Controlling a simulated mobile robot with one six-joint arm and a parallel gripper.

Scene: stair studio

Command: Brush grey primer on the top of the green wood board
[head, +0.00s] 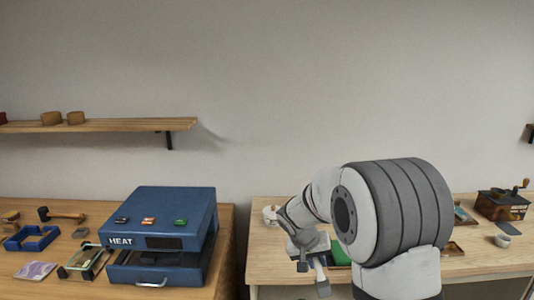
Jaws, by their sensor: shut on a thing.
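My gripper (312,277) is low over the front part of the right-hand wooden table (275,262). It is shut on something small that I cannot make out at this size. A green patch (339,253), which looks like the green wood board, shows just right of my gripper and behind it. My arm hides most of this patch. I cannot tell whether my gripper or what it holds touches it. No brush or grey primer can be made out.
A gap separates the tables.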

